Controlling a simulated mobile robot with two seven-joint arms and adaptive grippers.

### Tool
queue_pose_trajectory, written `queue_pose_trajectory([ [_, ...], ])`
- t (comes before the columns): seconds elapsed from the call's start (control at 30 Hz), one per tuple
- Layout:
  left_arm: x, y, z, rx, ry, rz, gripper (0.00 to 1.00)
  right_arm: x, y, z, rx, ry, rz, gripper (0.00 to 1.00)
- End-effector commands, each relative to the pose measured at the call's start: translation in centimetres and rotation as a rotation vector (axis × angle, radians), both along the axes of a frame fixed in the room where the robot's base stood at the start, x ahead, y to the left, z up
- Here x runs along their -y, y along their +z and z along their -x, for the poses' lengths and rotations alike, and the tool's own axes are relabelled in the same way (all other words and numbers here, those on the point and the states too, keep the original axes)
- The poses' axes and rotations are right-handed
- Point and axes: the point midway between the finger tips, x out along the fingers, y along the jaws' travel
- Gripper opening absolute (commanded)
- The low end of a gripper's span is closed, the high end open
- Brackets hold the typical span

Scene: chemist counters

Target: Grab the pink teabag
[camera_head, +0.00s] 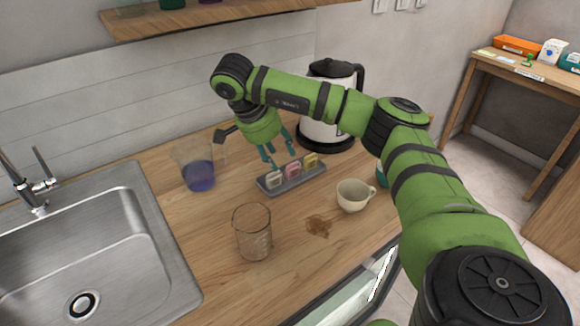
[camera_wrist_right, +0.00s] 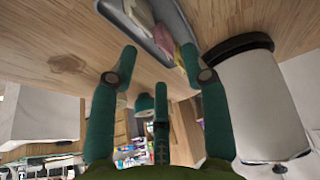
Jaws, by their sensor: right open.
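The pink teabag (camera_head: 292,171) stands in the middle of a small grey tray (camera_head: 296,182) on the wooden counter, between a whitish teabag (camera_head: 274,179) on its left and a yellow teabag (camera_head: 310,161) on its right. My right gripper (camera_head: 279,156) is open and empty, its fingers beside the back of the tray. In the right wrist view, the pink teabag (camera_wrist_right: 164,40) is near the top, just beyond the open fingertips (camera_wrist_right: 158,62); no finger visibly closes on it. My left gripper is not in view.
A white and black kettle (camera_head: 325,132) stands behind the tray, close to my right arm. A cup (camera_head: 353,196), a brown stain (camera_head: 319,226) and a glass beaker (camera_head: 253,238) are in front. A jug with blue liquid (camera_head: 198,176) and the sink (camera_head: 85,245) are left.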

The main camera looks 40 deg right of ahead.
Motion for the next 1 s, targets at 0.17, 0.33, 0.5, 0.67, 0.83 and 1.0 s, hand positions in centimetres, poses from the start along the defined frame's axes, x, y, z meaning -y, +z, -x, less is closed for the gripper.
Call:
queue_pose_trajectory([
  [0.17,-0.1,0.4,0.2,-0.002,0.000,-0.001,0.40,1.4,-1.7,0.3,-0.004,-0.004,0.000,0.47],
  [0.33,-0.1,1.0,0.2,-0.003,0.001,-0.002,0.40,2.5,-3.9,0.3,-0.001,0.000,-0.001,0.47],
  [0.5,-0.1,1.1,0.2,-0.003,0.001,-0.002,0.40,2.7,-4.7,0.3,0.002,0.001,-0.003,0.47],
  [0.67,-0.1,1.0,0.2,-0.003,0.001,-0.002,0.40,2.7,-4.7,0.3,0.002,0.001,-0.003,0.47],
  [0.83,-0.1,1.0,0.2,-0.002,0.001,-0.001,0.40,2.6,-4.7,0.3,0.002,0.001,-0.003,0.19],
  [1.0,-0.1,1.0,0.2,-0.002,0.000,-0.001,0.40,2.6,-4.7,0.3,0.002,0.001,-0.004,0.17],
])
